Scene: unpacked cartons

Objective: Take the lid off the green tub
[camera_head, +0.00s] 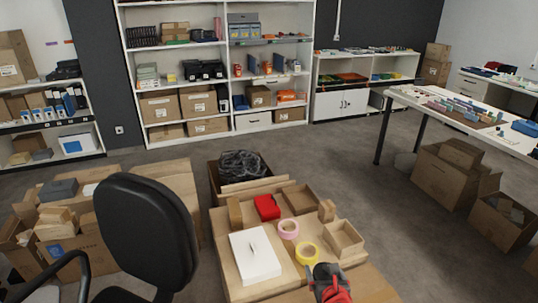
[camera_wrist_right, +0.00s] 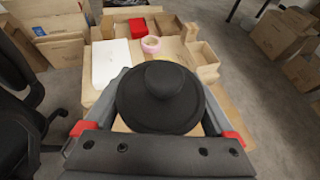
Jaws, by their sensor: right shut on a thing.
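My right gripper (camera_head: 328,284) is at the bottom of the head view, over the near right part of the carton top. In the right wrist view my right gripper (camera_wrist_right: 166,88) is shut on a round black lid (camera_wrist_right: 150,117) with a raised knob. The lid fills the space between the grey fingers and hides what lies beneath it. I cannot make out a green tub in either view. My left gripper is not in view.
A white box (camera_head: 255,262), pink tape roll (camera_head: 288,229), yellow tape roll (camera_head: 306,253), red box (camera_head: 267,207) and small open cartons (camera_head: 344,240) crowd the surface. A black office chair (camera_head: 143,235) stands at left.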

